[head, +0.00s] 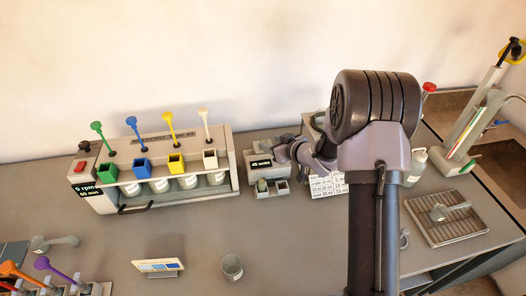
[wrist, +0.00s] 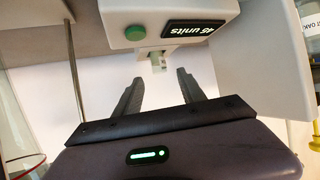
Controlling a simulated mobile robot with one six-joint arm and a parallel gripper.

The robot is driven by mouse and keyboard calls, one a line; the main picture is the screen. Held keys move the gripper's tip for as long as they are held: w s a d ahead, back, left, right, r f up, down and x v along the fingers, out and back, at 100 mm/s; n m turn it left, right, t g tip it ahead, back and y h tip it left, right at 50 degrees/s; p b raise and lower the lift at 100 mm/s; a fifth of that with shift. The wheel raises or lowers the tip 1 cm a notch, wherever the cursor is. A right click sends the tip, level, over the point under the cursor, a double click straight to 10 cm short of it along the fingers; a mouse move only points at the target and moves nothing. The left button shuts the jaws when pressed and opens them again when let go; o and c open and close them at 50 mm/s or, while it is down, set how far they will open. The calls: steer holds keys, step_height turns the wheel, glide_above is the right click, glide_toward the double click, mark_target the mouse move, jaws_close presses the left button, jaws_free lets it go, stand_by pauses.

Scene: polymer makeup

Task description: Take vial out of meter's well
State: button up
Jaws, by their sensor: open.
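The meter (head: 258,161) is a small light-grey box with a dark display, at the middle back of the bench. A small pale-green vial (head: 262,186) appears to stand in its front holder, beside an empty square compartment (head: 282,188). In the wrist view the meter (wrist: 140,12) shows a green button and a display reading "45 units". A small, pale, clear piece, probably the vial (wrist: 158,62), shows below it. My gripper (wrist: 160,92) is open and empty, its two dark fingers on either side of that piece's line and apart from it. In the head view my gripper (head: 284,152) is just right of the meter, partly hidden.
A stirrer rack (head: 160,141) with coloured paddles stands left of the meter. A printed card (head: 328,185) is at its right, partly behind my arm. A clear beaker (head: 232,266) and small sign (head: 158,267) stand in front. A drain tray (head: 446,222) lies at right.

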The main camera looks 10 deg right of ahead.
mark_target(262, 139)
steer(key=b+x, duration=0.2)
steer(key=x, duration=0.4)
steer(key=shift+w+f, duration=0.1)
steer(key=shift+w, duration=0.2)
jaws_close()
